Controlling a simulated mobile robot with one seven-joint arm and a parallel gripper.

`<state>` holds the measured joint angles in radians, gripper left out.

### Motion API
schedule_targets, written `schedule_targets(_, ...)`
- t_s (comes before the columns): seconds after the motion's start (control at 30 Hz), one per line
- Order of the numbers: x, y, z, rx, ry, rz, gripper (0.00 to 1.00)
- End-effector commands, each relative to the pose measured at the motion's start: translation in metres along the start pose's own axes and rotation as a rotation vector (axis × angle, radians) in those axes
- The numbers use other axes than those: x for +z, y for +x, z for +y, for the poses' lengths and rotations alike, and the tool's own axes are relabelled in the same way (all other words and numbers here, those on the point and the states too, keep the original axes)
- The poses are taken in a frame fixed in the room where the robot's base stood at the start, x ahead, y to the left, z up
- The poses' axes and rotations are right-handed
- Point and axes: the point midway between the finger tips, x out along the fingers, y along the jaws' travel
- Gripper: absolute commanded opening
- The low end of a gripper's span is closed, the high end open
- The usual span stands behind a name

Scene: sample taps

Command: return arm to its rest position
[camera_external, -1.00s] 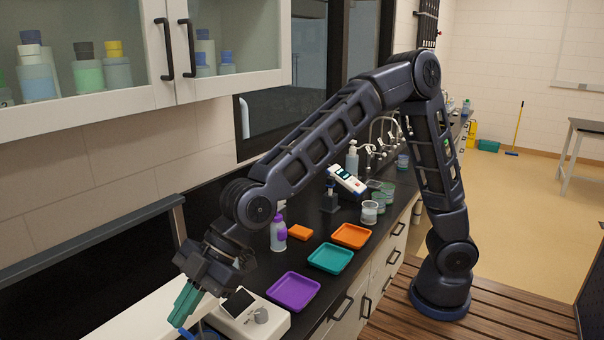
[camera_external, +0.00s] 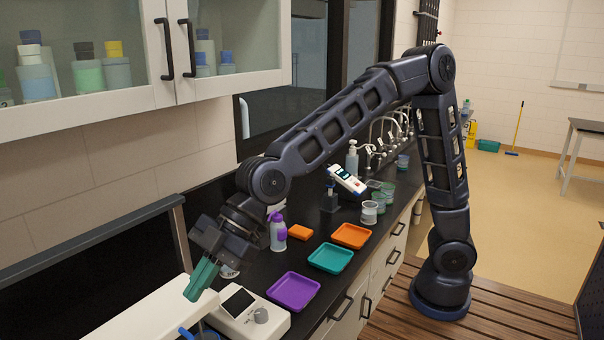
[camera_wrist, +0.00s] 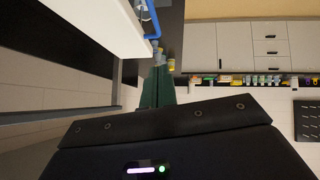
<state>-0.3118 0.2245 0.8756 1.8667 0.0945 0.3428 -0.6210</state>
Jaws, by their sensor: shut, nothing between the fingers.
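My gripper (camera_external: 198,284) is at the lower left of the outside view, above the counter's near end. Its green fingers are together and empty, pointing down. They hang beside a white device with a dark screen and a knob (camera_external: 250,310). In the wrist view the green fingers (camera_wrist: 157,80) point away from the camera, close to a white surface and a blue curved part (camera_wrist: 150,20). My arm bends over the counter from its base on the wooden slatted floor.
Purple (camera_external: 293,291), teal (camera_external: 331,258) and orange (camera_external: 352,236) trays lie on the dark counter (camera_external: 310,225). A purple-and-white bottle (camera_external: 278,232), a tilted handheld meter (camera_external: 346,181) and several cups stand further back. A white cabinet (camera_external: 140,60) hangs above left.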

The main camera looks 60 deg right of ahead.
Motion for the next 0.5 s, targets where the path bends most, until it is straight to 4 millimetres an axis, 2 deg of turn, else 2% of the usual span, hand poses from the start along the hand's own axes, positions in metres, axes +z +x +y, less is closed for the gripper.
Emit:
schedule_targets(0.27,0.003,-0.002,0.002,0.005,0.003,-0.006,0.00)
schedule_targets(0.37,0.017,-0.011,0.011,0.029,0.019,-0.036,0.00)
schedule_targets(0.5,0.059,-0.042,0.035,0.098,0.078,-0.118,0.00)
